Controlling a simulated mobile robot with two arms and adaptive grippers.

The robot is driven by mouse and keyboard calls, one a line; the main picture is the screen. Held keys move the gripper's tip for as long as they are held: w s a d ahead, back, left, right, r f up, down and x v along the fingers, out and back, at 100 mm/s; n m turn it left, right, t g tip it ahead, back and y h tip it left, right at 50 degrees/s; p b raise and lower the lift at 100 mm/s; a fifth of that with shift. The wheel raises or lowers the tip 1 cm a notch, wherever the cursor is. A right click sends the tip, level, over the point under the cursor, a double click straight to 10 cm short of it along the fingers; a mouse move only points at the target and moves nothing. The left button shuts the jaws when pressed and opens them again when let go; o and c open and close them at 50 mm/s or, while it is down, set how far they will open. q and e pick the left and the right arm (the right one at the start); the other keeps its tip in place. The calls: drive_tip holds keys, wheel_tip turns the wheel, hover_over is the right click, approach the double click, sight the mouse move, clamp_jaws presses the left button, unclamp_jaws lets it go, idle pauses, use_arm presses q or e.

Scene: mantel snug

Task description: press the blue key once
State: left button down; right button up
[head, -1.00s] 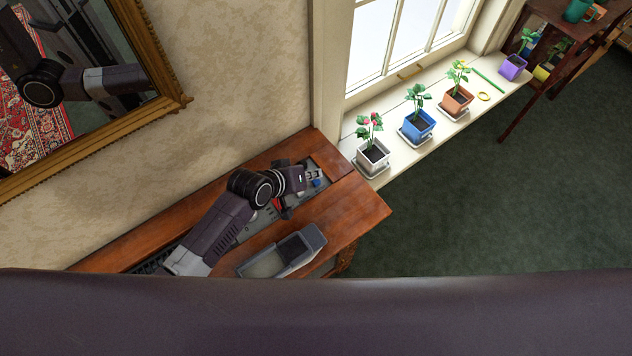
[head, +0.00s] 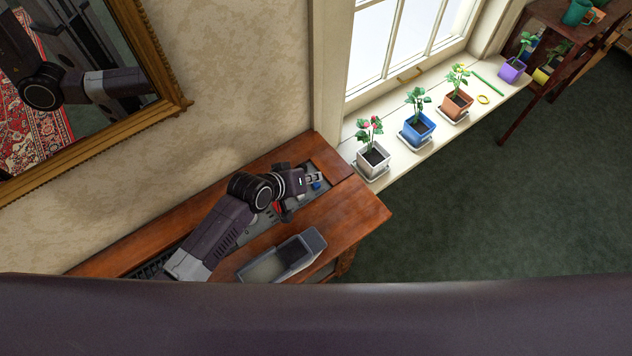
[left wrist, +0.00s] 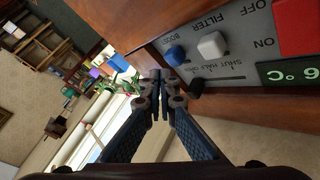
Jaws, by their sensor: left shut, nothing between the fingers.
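The blue key (left wrist: 174,56) is a rounded button on a grey control panel (left wrist: 235,64), beside the lettering BOOST. In the head view the blue key (head: 316,186) shows just beyond my left gripper (head: 315,177). In the left wrist view my left gripper (left wrist: 160,76) is shut and empty, its fingertips just below and left of the blue key. I cannot tell whether they touch it. A white key (left wrist: 212,45) marked FILTER sits right of the blue one. My right gripper is not in view.
A red key (left wrist: 298,27), a black slider knob (left wrist: 197,87) and a green-lit display (left wrist: 290,73) share the panel. The panel is set in a wooden top (head: 350,212), where a grey open tray (head: 312,240) stands. Potted plants line the window sill (head: 395,157).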

use_arm(q)
drive_tip(key=shift+f, duration=0.15)
drive_tip(key=shift+f, duration=0.25)
drive_tip(key=shift+f, duration=0.2)
idle(0.6)
drive_tip(key=shift+f+b, duration=0.3)
drive_tip(key=shift+b, duration=0.05)
idle(0.4)
drive_tip(key=shift+r+p, duration=0.9)
drive_tip(key=shift+p, duration=0.1)
